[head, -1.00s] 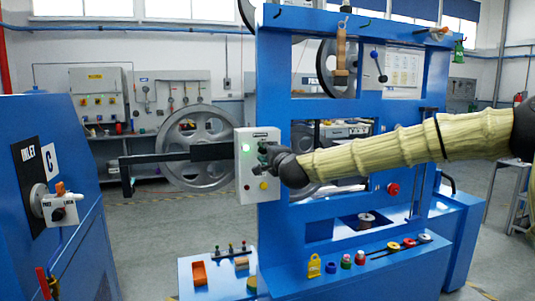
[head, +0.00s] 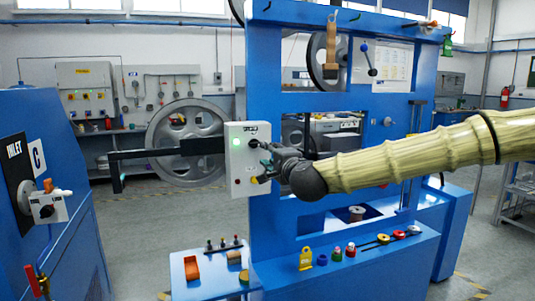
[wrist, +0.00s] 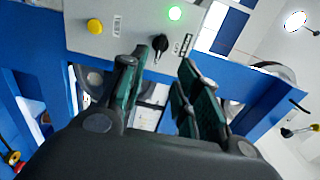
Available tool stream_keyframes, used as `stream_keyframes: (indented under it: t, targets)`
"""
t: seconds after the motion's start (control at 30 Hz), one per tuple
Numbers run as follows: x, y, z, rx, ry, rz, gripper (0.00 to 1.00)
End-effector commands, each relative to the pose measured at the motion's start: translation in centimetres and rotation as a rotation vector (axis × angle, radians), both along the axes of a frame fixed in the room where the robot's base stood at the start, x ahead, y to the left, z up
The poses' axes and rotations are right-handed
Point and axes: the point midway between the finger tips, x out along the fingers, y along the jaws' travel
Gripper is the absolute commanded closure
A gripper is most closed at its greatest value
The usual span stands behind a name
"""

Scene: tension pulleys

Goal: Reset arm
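My gripper (head: 262,170) is at the right side of the white control box (head: 234,160) on the blue frame. In the wrist view, my gripper (wrist: 160,75) has its two dark green-padded fingers apart, with nothing held between them. Beyond the fingertips, the control box (wrist: 135,22) shows a lit green lamp (wrist: 174,13), a black knob (wrist: 158,43) and a yellow button (wrist: 95,26). The knob appears between the fingers in the picture; the fingers look clear of it. My arm reaches in from the right.
The blue pulley frame (head: 350,102) stands ahead, with a large grey wheel (head: 160,150) behind it at left. A blue cabinet (head: 75,235) with a valve (head: 47,205) stands at left. Small coloured parts lie on the frame's lower ledge (head: 290,272). Grey floor shows between the cabinet and frame.

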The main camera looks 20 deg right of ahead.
Motion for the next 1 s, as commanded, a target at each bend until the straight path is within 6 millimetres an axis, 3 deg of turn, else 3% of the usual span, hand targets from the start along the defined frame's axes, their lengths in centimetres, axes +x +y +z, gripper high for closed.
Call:
stream_keyframes:
  t: [0.5,0.63,0.77,1.0]
  targets:
    - [-0.3,0.0,-0.1,0.0,0.001,0.001,0.68]
    - [-0.1,0.6,-1.8,-0.025,0.025,0.009,0.68]
    - [0.0,2.2,-6.9,-0.101,0.097,0.038,0.68]
    - [-1.8,5.7,-20.2,-0.298,0.281,0.131,0.68]
